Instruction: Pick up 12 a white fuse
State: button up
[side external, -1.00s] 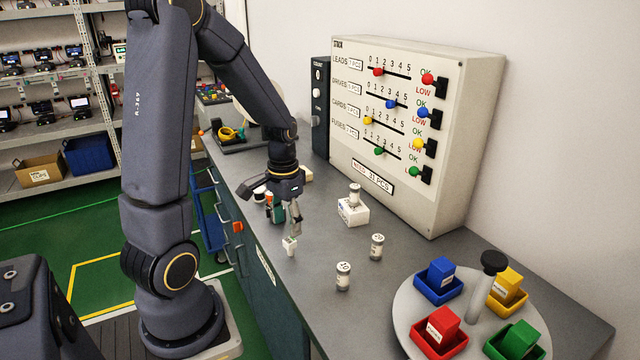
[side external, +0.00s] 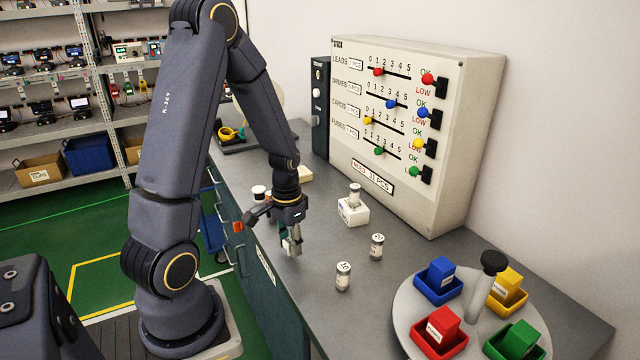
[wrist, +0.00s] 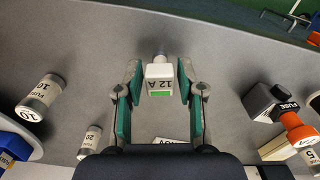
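The white 12 A fuse (wrist: 159,78) shows in the wrist view as a small white block with a green stripe, and a metal tip shows beyond it. My gripper (wrist: 160,88) has its two green-padded fingers on either side of it, with narrow gaps showing, so it looks open around the fuse. In the side external view my gripper (side external: 291,246) is low over the bench near its front edge, and its fingers mostly hide the fuse.
Another sits on a white block (side external: 353,211) behind. A round turntable (side external: 408,318) holds coloured bins, and a slider panel (side external: 455,150) stands at the back.

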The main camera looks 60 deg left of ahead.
grip_shut()
